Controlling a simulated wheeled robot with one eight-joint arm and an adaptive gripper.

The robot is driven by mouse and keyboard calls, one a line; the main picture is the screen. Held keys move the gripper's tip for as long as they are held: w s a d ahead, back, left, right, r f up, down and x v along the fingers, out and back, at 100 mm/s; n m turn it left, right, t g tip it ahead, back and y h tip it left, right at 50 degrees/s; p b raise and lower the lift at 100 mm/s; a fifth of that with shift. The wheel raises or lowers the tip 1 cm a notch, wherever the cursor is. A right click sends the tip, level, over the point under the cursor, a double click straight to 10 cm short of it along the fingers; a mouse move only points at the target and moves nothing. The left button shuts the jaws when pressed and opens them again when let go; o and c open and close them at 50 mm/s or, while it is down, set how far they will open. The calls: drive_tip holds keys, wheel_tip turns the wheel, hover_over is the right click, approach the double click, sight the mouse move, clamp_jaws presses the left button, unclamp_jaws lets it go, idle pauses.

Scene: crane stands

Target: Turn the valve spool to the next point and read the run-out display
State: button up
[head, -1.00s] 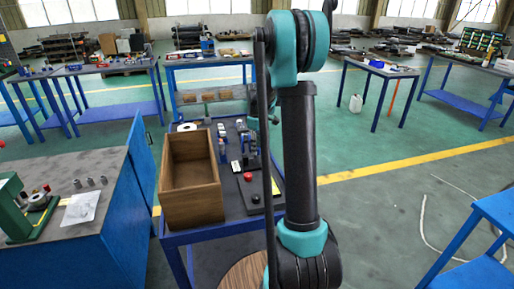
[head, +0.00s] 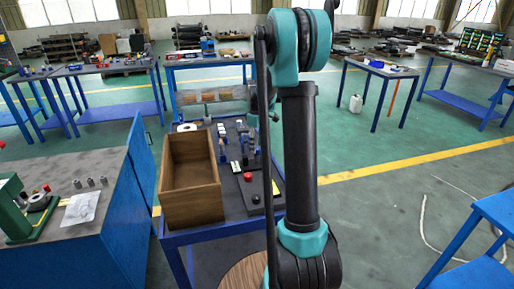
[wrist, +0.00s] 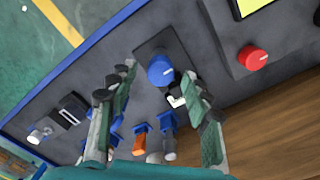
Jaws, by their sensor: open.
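In the wrist view my gripper (wrist: 158,76) is open, with one finger on each side of a round blue part (wrist: 160,70). The blue part stands on a dark plate, with a small white piece beside it. I cannot tell whether the fingers touch it, or whether it belongs to the valve spool. Several blue, orange and grey parts (wrist: 140,138) lie between and behind the fingers. A small device with a dark window (wrist: 72,108) is at the left; no reading is legible.
A red knob (wrist: 252,58) sits on a dark box to the right, near a yellow patch (wrist: 254,6). An open wooden box (head: 190,205) stands at the left of the bench. A blue cabinet (head: 128,225) stands further left.

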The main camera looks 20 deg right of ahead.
sight(257, 148)
wheel_tip(257, 148, up, 11)
drive_tip(key=shift+f, duration=0.15)
drive_tip(key=shift+s, duration=0.1)
idle(0.3)
